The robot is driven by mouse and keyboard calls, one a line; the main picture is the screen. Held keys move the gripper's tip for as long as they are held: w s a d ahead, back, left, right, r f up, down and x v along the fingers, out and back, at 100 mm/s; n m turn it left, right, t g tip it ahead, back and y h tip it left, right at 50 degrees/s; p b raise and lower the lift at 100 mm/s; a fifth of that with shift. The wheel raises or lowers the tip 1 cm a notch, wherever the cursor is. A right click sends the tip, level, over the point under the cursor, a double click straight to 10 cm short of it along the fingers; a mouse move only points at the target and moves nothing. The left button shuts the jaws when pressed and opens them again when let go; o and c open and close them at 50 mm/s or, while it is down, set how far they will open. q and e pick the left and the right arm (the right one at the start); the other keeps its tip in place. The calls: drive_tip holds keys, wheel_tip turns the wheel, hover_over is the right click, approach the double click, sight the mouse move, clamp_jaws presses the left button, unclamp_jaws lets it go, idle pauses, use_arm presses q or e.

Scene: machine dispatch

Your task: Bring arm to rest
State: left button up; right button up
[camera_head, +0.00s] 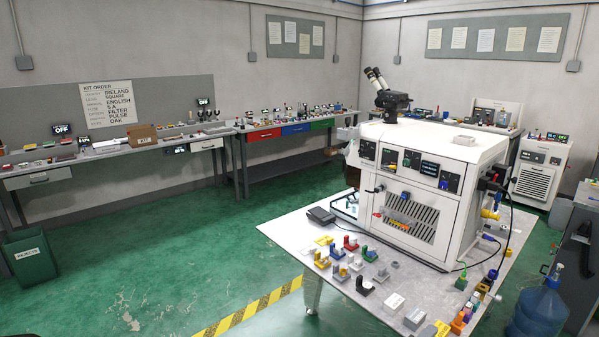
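Neither of my grippers shows in the head view, and no arm of mine can be made out with certainty. The white machine (432,150) stands on a light-topped table (285,228) right of centre. It has a microscope-like eyepiece unit (388,95) on top and small displays and a vented panel on its front. Several small coloured fixtures, among them a red one (350,243) and a dark one (364,286), stand along the table's front part.
A long bench (110,158) with a cardboard box (142,134) and small devices runs along the left wall. A green bin (30,258) stands at far left, a blue water bottle (538,308) at lower right. Green floor (150,255) is open at left, with yellow-black tape (250,309) beside the table.

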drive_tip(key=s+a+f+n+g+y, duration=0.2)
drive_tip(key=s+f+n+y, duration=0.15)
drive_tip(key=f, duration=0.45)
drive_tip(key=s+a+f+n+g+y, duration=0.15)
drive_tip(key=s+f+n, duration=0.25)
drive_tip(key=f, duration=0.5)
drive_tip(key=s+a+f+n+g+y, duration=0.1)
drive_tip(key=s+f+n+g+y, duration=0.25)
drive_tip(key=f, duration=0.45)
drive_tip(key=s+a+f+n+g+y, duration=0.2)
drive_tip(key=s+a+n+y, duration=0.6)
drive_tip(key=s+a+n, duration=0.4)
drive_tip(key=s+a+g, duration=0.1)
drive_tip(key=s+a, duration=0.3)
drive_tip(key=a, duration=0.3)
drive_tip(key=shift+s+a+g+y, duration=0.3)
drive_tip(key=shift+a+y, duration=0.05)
